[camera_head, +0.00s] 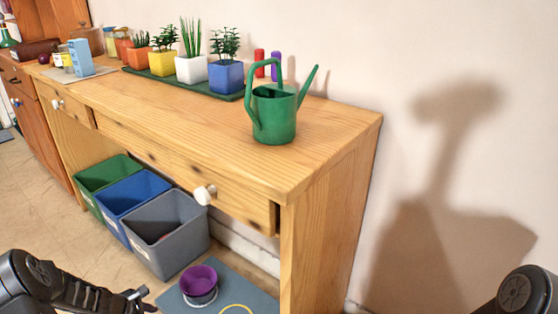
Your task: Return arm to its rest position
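My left arm comes in at the lower left, low over the floor, in the head view. Its gripper (148,298) points right, with the small fingertips apart and nothing between them. It is in front of the grey bin and left of the purple bowl, not touching either as far as I can see. Only a dark rounded part of my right arm (520,292) shows at the lower right corner. My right gripper is outside the view.
A wooden table (330,135) holds a green watering can (273,118) and several potted plants on a green tray (230,96). Under it stand green, blue and grey (165,240) bins. A purple bowl (199,281) sits on a grey mat (243,285).

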